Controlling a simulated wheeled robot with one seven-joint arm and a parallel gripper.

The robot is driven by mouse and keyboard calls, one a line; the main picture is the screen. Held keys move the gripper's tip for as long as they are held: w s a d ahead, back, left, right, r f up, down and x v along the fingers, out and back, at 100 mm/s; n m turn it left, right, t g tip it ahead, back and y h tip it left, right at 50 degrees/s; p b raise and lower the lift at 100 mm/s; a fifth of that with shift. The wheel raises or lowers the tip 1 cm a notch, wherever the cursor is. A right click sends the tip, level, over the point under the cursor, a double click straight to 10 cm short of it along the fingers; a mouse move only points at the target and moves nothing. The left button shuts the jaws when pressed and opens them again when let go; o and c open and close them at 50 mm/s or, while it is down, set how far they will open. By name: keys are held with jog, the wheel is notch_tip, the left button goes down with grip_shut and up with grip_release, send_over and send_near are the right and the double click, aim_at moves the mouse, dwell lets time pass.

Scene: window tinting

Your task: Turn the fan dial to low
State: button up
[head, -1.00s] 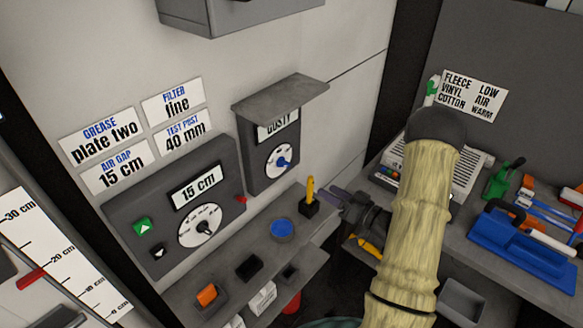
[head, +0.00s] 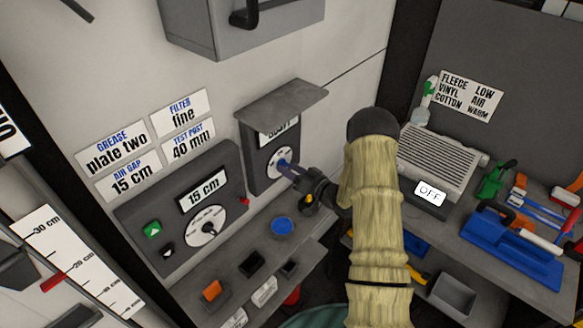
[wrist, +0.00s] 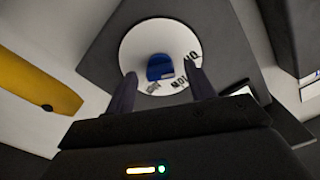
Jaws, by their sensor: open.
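A white round dial with a blue knob (head: 283,161) is on the hooded dark wall box (head: 262,140). In the wrist view the blue knob (wrist: 160,68) sits on the white dial face (wrist: 140,45). Lettering rings the knob but is only partly readable, and I cannot tell its setting. My gripper (head: 288,168) is at the front of this dial in the head view. In the wrist view my gripper (wrist: 160,85) is open, one finger on each side of the knob's line. I cannot tell whether the fingers touch it.
A larger box (head: 180,205) reading "15 cm" has another white dial. Below is a ledge with a blue dish (head: 282,226) and small holders. A yellow item (wrist: 35,85) lies left in the wrist view. A ribbed unit (head: 440,150) and a sign (head: 428,192) reading OFF stand right.

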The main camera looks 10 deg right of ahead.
jog(key=shift+c, duration=0.4)
jog(key=c, duration=0.9)
jog(key=shift+m, duration=0.3)
jog(key=shift+f+m+b, duration=0.1)
jog(key=shift+m+b, duration=0.5)
jog(key=shift+m, duration=0.3)
jog(key=m, duration=0.3)
jog(key=shift+b, duration=0.4)
jog(key=m, duration=0.6)
jog(key=shift+m, duration=0.3)
